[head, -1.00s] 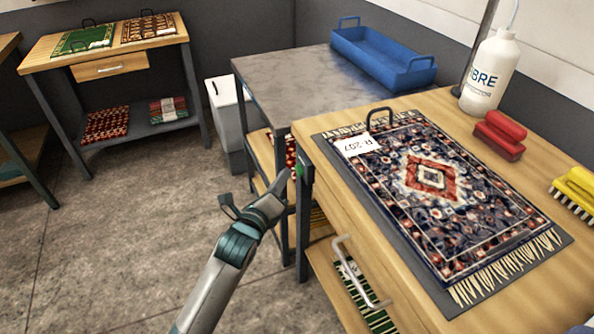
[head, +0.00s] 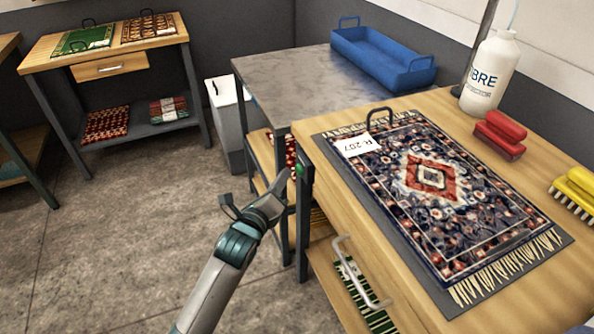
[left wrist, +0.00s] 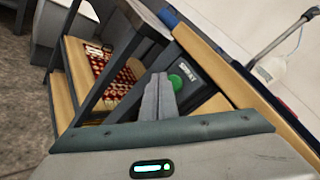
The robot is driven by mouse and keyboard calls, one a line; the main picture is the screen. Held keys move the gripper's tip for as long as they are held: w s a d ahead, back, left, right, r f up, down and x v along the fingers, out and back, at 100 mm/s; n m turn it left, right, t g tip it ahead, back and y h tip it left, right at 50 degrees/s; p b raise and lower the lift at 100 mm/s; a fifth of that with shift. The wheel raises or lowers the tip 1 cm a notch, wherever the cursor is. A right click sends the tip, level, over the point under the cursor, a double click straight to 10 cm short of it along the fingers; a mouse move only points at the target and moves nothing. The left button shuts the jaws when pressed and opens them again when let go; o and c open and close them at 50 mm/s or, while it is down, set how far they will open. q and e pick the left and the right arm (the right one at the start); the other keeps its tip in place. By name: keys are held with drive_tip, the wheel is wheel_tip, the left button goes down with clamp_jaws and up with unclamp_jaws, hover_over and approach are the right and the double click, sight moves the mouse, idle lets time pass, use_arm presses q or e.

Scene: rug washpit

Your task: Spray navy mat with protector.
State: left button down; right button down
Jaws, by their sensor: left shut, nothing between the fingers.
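The navy mat (head: 470,205), with a red centre medallion and cream fringes, lies flat on a dark grey board (head: 440,290) on the wooden bench. A white tag marked R-207 (head: 357,146) lies at its far left corner. A white bottle (head: 490,75), its label partly legible as fibre protector, stands behind the mat. A green round button (left wrist: 177,83) on a dark labelled box is on the bench's side. My left gripper (head: 286,177) is shut and empty, low beside that side; in the left wrist view its fingers (left wrist: 157,95) point towards the button, with contact unclear. My right gripper does not show.
A red brush (head: 500,137) and a yellow brush (head: 577,190) lie on the bench right of the mat. A blue tray (head: 380,55) sits on the grey table behind. A drawer handle (head: 360,275) juts from the bench front. Open floor lies to the left.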

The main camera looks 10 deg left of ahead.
use_arm(q)
drive_tip(key=shift+w+d, duration=0.1)
drive_tip(key=shift+d, duration=0.05)
drive_tip(key=shift+w+d+p, duration=0.1)
drive_tip(key=shift+d+p, duration=0.1)
drive_tip(key=shift+p, duration=0.1)
drive_tip(key=shift+w+d, duration=0.3)
drive_tip(key=shift+d, duration=0.2)
idle(2.4)
drive_tip(key=shift+a, duration=0.1)
drive_tip(key=shift+s+a+p, duration=0.55)
drive_tip(key=shift+a+p, duration=0.2)
